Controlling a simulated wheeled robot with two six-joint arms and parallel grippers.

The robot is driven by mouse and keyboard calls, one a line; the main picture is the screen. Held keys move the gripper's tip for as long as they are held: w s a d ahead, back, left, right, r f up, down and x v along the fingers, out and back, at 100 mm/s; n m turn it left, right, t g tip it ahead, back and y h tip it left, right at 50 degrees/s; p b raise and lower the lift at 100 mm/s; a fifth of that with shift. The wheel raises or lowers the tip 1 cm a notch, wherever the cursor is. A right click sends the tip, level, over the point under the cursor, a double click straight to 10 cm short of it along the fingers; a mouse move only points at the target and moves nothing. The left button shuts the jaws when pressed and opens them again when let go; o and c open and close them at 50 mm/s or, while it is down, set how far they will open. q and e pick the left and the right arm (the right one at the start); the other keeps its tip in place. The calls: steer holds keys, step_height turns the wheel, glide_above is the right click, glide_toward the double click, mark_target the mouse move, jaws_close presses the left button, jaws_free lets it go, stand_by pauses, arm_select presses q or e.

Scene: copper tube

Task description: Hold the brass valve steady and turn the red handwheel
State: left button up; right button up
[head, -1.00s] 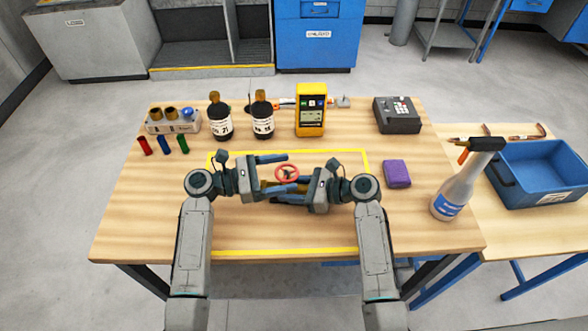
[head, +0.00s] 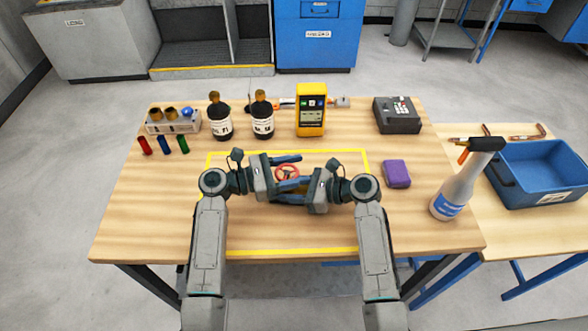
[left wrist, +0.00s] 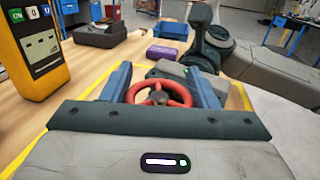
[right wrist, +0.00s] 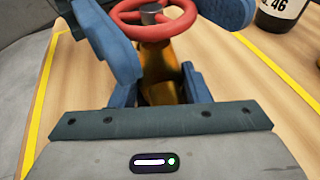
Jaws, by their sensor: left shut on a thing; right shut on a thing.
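The red handwheel (head: 287,172) sits on top of the brass valve, mid-table between my grippers. My left gripper (left wrist: 162,82) is shut on the red handwheel, with one blue finger on each side of its rim. The brass valve (right wrist: 160,65) shows below the wheel in the right wrist view; in the head view my grippers mostly hide it. My right gripper (right wrist: 158,88) is shut on the brass valve body, below the wheel. The left gripper's fingers reach in above the right one's.
A yellow tape outline (head: 365,160) surrounds the work spot. Behind it stand two dark bottles (head: 220,122) and a yellow meter (head: 311,110). A purple block (head: 397,173) lies to the right, with a spray bottle (head: 456,190) beyond. The front of the table is clear.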

arm_select(q)
steer(key=shift+w+a+n+t+y, duration=0.15)
steer(key=shift+n+t+y, duration=0.65)
steer(key=shift+n+t, duration=0.95)
steer(key=shift+m+t, duration=0.35)
steer(key=o, duration=1)
steer(key=v, duration=1.2)
